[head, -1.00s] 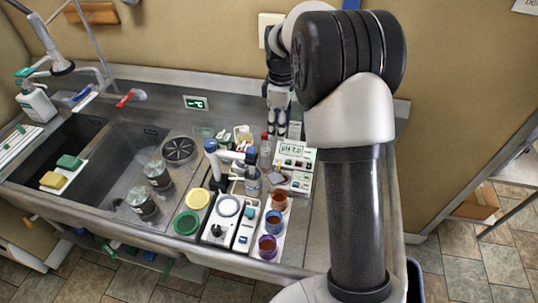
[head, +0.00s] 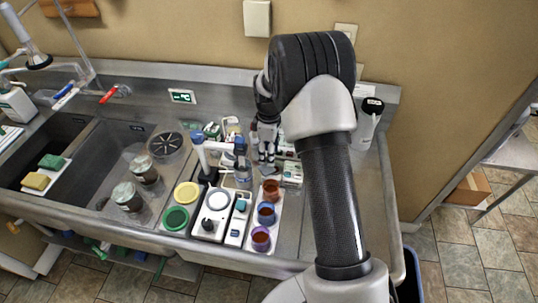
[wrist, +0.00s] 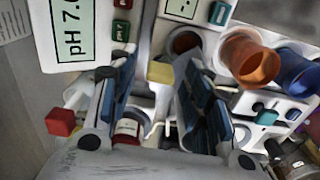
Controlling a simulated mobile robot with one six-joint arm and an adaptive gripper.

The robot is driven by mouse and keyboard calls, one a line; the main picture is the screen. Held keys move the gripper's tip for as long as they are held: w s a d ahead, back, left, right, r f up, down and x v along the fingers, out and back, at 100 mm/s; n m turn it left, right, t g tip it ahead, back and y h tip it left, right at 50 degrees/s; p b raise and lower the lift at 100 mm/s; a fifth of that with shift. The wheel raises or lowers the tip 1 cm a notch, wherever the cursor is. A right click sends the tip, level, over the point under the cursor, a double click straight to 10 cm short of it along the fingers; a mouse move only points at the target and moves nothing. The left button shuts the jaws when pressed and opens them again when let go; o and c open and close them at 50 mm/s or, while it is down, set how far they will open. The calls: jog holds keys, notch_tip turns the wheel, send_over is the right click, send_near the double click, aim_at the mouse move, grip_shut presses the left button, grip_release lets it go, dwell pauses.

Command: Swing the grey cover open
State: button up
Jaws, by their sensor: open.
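My gripper (head: 267,164) is open and points down over the instruments behind the cups. In the wrist view its two blue-padded fingers (wrist: 157,65) stand apart, with a small yellow block (wrist: 160,72) showing between their tips. A white instrument (wrist: 200,12) with a dark round well (wrist: 185,42) lies just past the fingertips; it also shows in the head view (head: 292,176). I cannot pick out the grey cover with certainty; the fingers hide part of this area. No hold on anything shows.
The pH meter (wrist: 75,35) is close to the left finger. Orange (head: 271,191), blue (head: 266,215) and purple (head: 261,240) cups stand in front of the instruments. A white-and-black dispenser (head: 368,128) stands behind right.

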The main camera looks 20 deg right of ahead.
jog(key=shift+f, duration=0.4)
grip_shut()
dwell(0.4)
